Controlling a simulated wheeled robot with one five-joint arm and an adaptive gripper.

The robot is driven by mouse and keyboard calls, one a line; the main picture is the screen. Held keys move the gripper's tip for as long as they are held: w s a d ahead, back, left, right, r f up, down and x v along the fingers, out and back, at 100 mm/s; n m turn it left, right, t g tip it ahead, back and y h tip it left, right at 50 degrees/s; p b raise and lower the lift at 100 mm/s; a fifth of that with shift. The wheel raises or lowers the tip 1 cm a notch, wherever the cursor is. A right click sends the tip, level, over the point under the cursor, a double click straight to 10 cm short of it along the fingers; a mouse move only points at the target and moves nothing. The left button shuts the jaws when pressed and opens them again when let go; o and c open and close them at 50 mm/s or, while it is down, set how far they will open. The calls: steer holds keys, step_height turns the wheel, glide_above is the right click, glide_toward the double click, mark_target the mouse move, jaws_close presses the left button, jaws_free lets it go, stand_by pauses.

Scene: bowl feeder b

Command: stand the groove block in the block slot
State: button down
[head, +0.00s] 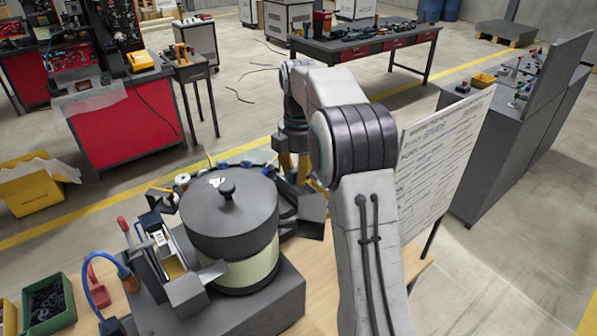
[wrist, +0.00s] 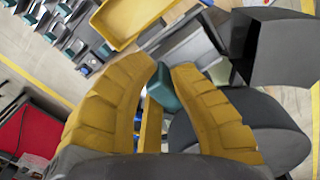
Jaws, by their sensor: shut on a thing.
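In the head view my gripper (head: 291,163) is mostly hidden behind my arm, beyond the bowl feeder (head: 230,220), and the block does not show there. I cannot pick out the block slot with certainty in either view.
A yellow tray (wrist: 122,22) lies beyond the fingers, beside grey racks with several teal pieces (wrist: 52,37). A dark box-like part (wrist: 283,47) and a dark round body (wrist: 270,130) stand close on the right. In the head view a green bin (head: 47,304) sits at lower left.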

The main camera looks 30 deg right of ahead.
steer(key=shift+f, duration=0.2)
steer(key=c, duration=1.3)
jaws_free()
steer(key=shift+o, duration=0.2)
steer(key=shift+r, duration=0.15)
step_height(320, 180, up, 12)
steer(key=shift+s+f, duration=0.15)
steer(key=shift+f, duration=0.05)
steer(key=shift+r, duration=0.2)
steer(key=shift+s+a+r, duration=0.1)
